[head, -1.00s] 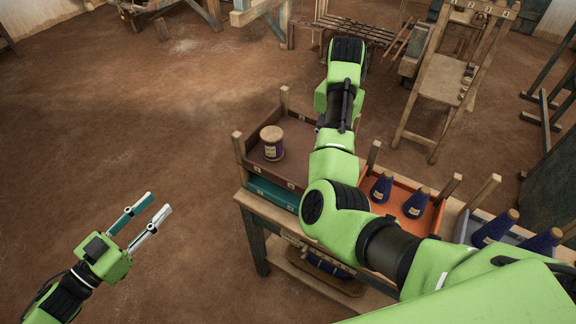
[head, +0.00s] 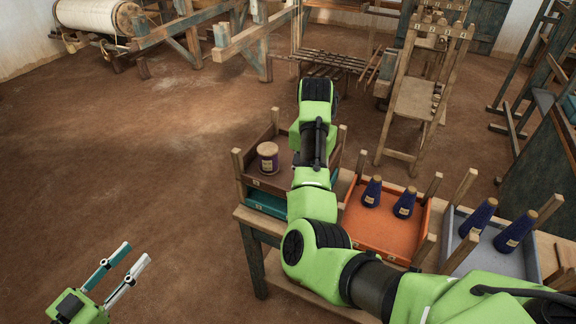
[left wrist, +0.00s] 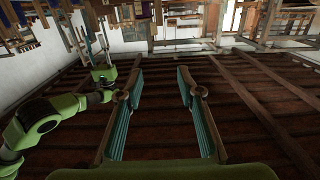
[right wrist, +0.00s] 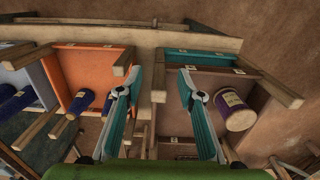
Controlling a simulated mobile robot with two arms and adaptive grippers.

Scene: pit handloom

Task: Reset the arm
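My left gripper (head: 125,252) is low at the left of the head view, above bare floor. Its two fingers are apart with nothing between them, as the left wrist view (left wrist: 182,78) also shows. My right arm reaches over the table in the head view and hides its own gripper there. In the right wrist view my right gripper (right wrist: 160,80) is open and empty, with its fingers over the gap between the orange tray (right wrist: 95,62) and the brown tray (right wrist: 208,80).
In the head view, dark blue cones (head: 371,190) stand in the orange tray, and more (head: 478,216) are in a grey tray (head: 460,262). Wooden posts rise at the tray corners. A wooden rack (head: 412,105) and loom frame (head: 245,42) stand behind. The floor at left is clear.

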